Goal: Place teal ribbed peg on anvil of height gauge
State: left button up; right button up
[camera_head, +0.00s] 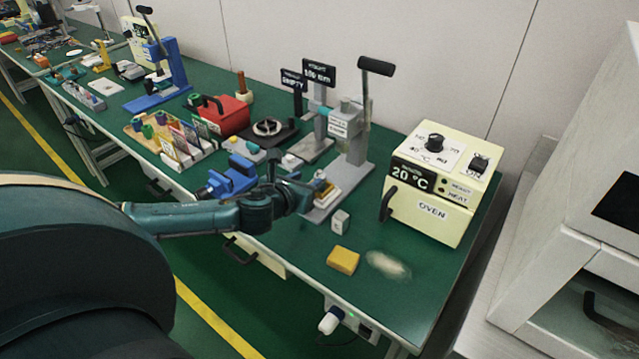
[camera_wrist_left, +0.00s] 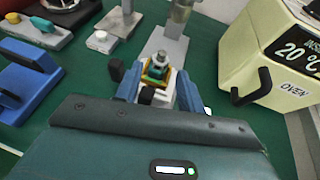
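The height gauge (camera_head: 319,112) stands at the back, with a grey base and a black display reading 100 mm. Its grey base also shows in the left wrist view (camera_wrist_left: 119,22). My left gripper (camera_head: 305,196) is low over the bench, in front of the grey lever press. In the left wrist view its blue fingers (camera_wrist_left: 158,88) stand apart. Between them shows a yellow and white fixture (camera_head: 325,192) with a small teal part (camera_wrist_left: 154,72) and a grey top. I cannot tell whether this part is the ribbed peg or whether the fingers touch it. My right gripper is out of view.
The lever press (camera_head: 353,140) rises just beyond the gripper. A blue vise (camera_head: 233,177) is left of it. A cream oven (camera_head: 437,180) stands right. A small white block (camera_head: 340,221) and a yellow block (camera_head: 343,260) lie in front.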

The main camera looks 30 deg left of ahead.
aim_at(318, 173)
pick_arm(q)
jog(key=shift+x, duration=2.75)
jog(key=shift+w+d+r, duration=0.1)
jog(key=shift+d+r, duration=0.05)
jog(key=shift+r, duration=0.05)
grip_shut()
